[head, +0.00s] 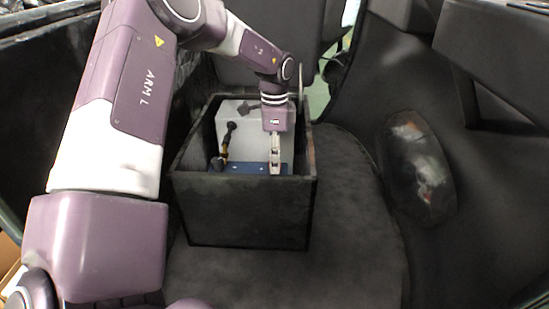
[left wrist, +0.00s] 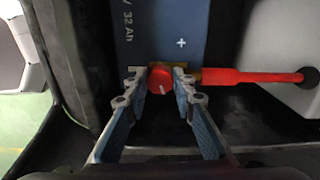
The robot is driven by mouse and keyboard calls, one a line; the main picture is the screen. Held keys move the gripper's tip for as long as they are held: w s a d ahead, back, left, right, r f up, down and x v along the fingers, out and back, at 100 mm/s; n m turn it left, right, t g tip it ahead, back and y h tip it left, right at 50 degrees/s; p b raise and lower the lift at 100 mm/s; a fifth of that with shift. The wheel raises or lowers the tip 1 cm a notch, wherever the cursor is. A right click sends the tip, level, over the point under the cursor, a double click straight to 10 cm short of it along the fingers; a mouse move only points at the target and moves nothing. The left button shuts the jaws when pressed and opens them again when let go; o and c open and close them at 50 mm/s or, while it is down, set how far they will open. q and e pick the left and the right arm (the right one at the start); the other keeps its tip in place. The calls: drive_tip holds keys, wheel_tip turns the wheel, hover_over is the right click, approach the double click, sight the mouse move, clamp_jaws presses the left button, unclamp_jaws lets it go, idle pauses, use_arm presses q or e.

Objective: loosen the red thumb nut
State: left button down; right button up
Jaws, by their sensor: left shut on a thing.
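In the left wrist view the red thumb nut (left wrist: 160,80) sits at the edge of the blue battery (left wrist: 165,35), close to its plus mark. A red cable (left wrist: 250,77) with a brass-coloured end runs from beside the nut to the right. My left gripper (left wrist: 160,84) is shut on the red thumb nut, one fingertip on each side of it. In the head view my left gripper (head: 275,168) points down into the dark box, and the nut is hidden there. The blue battery (head: 240,169) shows low inside the box. My right gripper is in neither view.
The dark open box (head: 245,210) has raised walls around the battery. A pale grey block (head: 245,140) stands behind the battery. A black cable (head: 227,145) with a knob-like end (head: 218,163) lies left of my gripper. Dark floor (head: 350,230) to the right is clear.

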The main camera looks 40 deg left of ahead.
use_arm(q)
drive_tip(key=n, duration=0.6)
drive_tip(key=shift+p, duration=0.35)
drive_tip(key=shift+n, duration=0.3)
drive_tip(key=c, duration=1.6)
unclamp_jaws()
wheel_tip(320, 180, up, 12)
